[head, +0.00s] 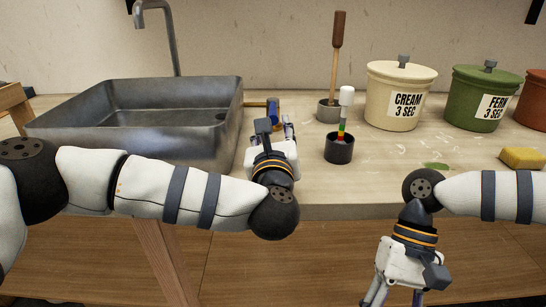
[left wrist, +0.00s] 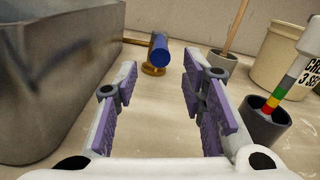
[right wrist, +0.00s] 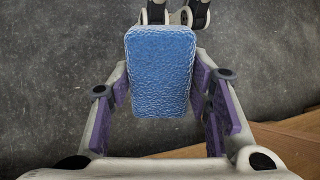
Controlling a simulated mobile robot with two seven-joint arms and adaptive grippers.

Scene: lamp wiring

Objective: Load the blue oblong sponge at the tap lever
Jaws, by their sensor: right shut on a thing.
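The blue oblong sponge (right wrist: 160,70) is between the finger pads of my right gripper (right wrist: 165,95), which is shut on it. In the head view my right gripper (head: 395,297) hangs low in front of the counter, pointing down; the sponge does not show there. The tap lever appears to be the blue-ended brass piece (left wrist: 159,50) beside the sink; it also shows in the head view (head: 273,107). My left gripper (head: 276,128) is open and empty over the counter, just short of the lever, which lies ahead between its fingers (left wrist: 162,85) in the left wrist view.
The grey sink (head: 190,125) with its spout (head: 172,40) stands left of my left gripper. A dark cup (head: 339,150) with a striped, white-topped stick is at its right.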

